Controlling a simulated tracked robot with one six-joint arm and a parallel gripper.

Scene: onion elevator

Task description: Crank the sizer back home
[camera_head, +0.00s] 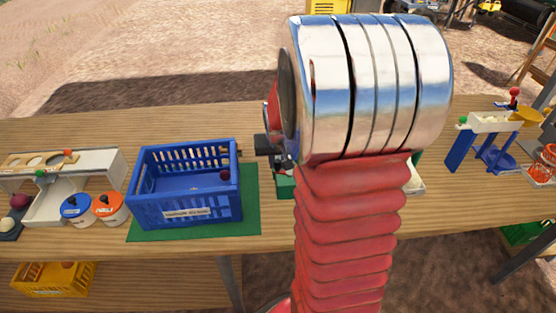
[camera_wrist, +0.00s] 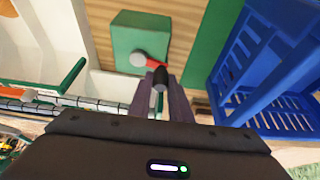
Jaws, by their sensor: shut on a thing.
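A crank shows in the wrist view, with a grey hub, a short red arm and a black handle (camera_wrist: 160,80). It is mounted on a green block (camera_wrist: 128,35). My gripper (camera_wrist: 161,88) has its two dark fingers closed on either side of the black handle. In the head view a bit of the green block (camera_head: 285,187) shows beside my arm, which hides the crank and my fingertips. A slotted board with round holes (camera_head: 45,160) lies over a white trough at the far left; I cannot tell how it links to the crank.
A blue crate (camera_head: 185,212) with a dark red onion stands on a green mat (camera_head: 248,190), close right of my gripper in the wrist view. A blue bucket (camera_head: 75,207) and an orange bucket (camera_head: 109,207) stand left. A blue-legged stand (camera_head: 460,150) is at right.

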